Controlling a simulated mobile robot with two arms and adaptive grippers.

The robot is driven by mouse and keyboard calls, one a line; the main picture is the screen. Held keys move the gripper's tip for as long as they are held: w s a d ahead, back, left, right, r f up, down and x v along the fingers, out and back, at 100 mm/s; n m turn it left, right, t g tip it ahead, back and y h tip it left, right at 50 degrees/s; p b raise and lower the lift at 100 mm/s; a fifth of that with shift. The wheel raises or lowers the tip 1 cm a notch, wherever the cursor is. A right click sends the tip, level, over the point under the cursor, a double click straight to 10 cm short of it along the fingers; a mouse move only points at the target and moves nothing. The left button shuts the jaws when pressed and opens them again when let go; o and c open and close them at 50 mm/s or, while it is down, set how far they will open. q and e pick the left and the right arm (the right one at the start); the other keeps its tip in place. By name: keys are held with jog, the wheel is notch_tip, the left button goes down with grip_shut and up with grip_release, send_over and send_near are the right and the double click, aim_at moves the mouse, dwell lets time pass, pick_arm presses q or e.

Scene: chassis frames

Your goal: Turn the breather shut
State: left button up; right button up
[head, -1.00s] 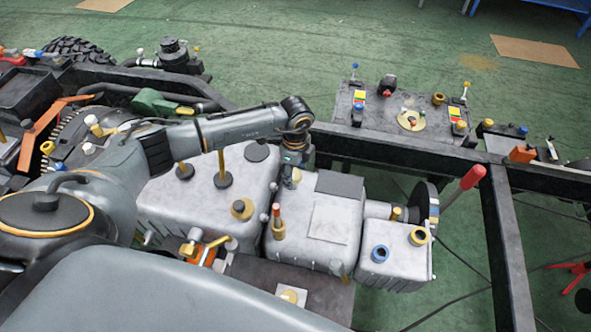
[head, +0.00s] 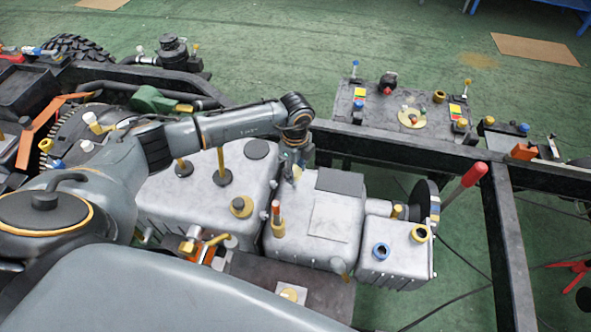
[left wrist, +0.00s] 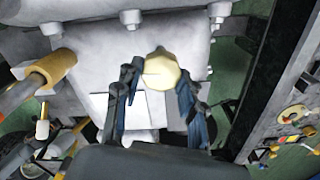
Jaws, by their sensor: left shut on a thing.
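The breather looks like a pale cream-yellow knob (left wrist: 161,70) on the grey housing. In the left wrist view it sits between the fingertips of my left gripper (left wrist: 158,84), which is shut on it. In the head view my left gripper (head: 291,170) points down at the left edge of the grey gearbox housing (head: 340,225), and a small bit of the cream knob (head: 297,173) shows beside the fingers. I cannot tell from these views how far the breather is turned. My right gripper does not show.
An orange-tipped plunger (head: 277,220) stands close in front of the gripper. A large grey tank (head: 205,205) with yellow-handled fittings lies to the left. A smaller box (head: 395,262) with blue and yellow rings is at right. A black frame rail (head: 400,150) runs behind.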

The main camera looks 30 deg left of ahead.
pick_arm(q)
jog(key=m+b, duration=0.2)
jog(key=m, duration=0.2)
jog(key=shift+f+b, duration=0.15)
jog(key=shift+b, duration=0.2)
jog(key=m+b, duration=0.3)
jog(key=m, duration=0.2)
jog(key=shift+s, duration=0.1)
jog(key=m+b, duration=0.3)
jog(key=m, duration=0.1)
jog(key=shift+a+b, duration=0.15)
jog(key=shift+b, duration=0.2)
jog(key=shift+m+b, duration=1.15)
jog(key=shift+m, duration=0.55)
jog(key=shift+r, duration=0.2)
jog(key=o, duration=1.2)
jog(key=shift+s, duration=0.1)
notch_tip(320, 180, up, 12)
